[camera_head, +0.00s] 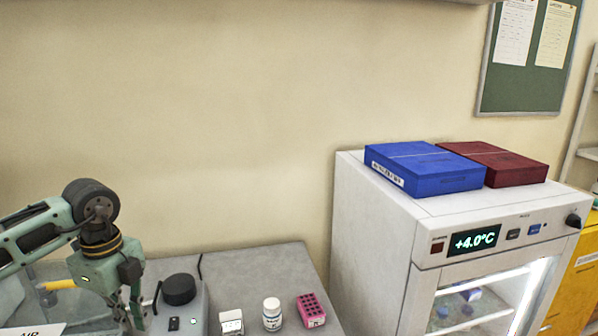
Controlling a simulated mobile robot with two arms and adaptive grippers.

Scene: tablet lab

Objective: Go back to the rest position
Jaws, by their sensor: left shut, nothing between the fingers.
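My left arm comes in from the left edge, and my left gripper (132,316) points down at the lower left. Its fingers are shut with nothing seen between them. They are in front of or beside a grey device with a black round top (179,289); I cannot tell if they touch it. The lower tips are close to the bottom edge of the picture. My right gripper is not in view.
On the grey bench (255,268) stand a small white box (231,322), a white bottle (271,314) and a pink rack (311,310). A white fridge (375,240) at right carries a blue box (425,168) and a dark red box (507,163). The bench's back is clear.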

